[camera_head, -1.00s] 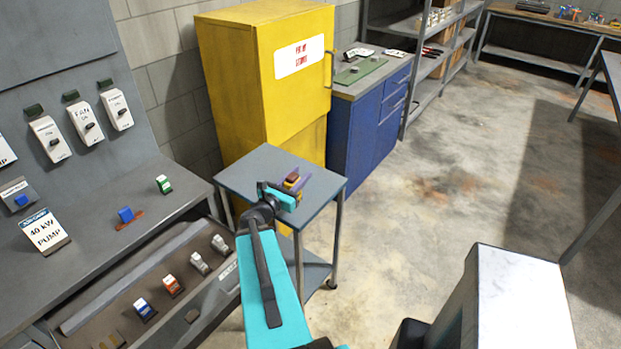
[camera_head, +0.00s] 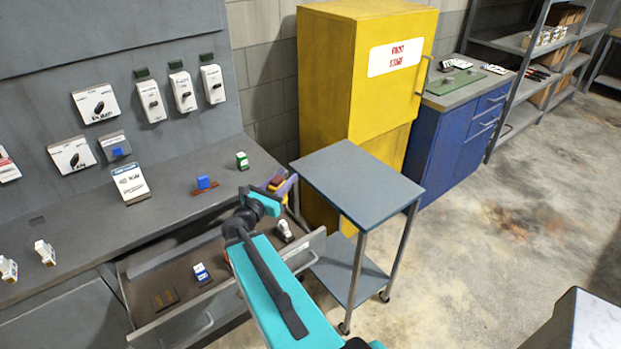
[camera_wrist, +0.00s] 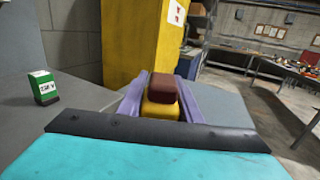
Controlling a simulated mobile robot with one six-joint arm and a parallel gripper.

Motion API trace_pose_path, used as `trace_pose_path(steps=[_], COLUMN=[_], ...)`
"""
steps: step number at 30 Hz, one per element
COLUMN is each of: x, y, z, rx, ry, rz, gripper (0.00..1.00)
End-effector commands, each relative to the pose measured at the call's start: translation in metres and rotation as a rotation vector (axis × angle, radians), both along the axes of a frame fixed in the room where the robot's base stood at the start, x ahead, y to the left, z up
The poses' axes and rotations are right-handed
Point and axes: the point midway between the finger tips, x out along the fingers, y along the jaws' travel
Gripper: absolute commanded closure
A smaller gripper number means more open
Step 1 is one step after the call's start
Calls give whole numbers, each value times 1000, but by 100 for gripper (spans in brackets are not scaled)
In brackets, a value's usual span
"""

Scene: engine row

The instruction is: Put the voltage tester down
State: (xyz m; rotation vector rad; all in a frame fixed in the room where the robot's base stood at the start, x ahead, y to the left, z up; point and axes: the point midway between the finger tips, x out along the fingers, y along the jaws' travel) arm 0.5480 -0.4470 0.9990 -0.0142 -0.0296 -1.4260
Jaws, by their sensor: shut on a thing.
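The voltage tester (camera_head: 275,184) looks like a small yellow body with a dark red-brown top; it also shows in the wrist view (camera_wrist: 162,92). My gripper (camera_head: 284,188) has purple fingers shut on the tester from both sides; they show in the wrist view too (camera_wrist: 160,98). It holds the tester near the right end of the grey bench, left of the trolley top. The tester's lower part is hidden behind my wrist in the wrist view. I cannot tell its exact height.
A grey trolley (camera_head: 358,178) with a bare top stands right of my gripper. An open drawer (camera_head: 165,330) with several small parts lies below my arm. A green-and-white block (camera_head: 242,160) and a blue block (camera_head: 204,182) sit on the bench. A yellow cabinet (camera_head: 345,75) stands behind.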

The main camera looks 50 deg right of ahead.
Motion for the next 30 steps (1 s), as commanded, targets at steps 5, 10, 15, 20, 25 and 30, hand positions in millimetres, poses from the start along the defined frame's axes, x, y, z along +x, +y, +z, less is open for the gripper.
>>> trace_pose_path(steps=[5, 10, 15, 20, 25, 30], x=[32, 57, 80, 97, 111, 122], y=[45, 88, 134, 177, 224, 272], z=[-3, -5, -8, -10, -12, -15], rx=[-2, -2, 0, 2, 5, 8], ry=[-2, -2, -1, 0, 1, 3], rz=[61, 115, 170, 221, 276, 330], gripper=[97, 97, 97, 97, 97, 97])
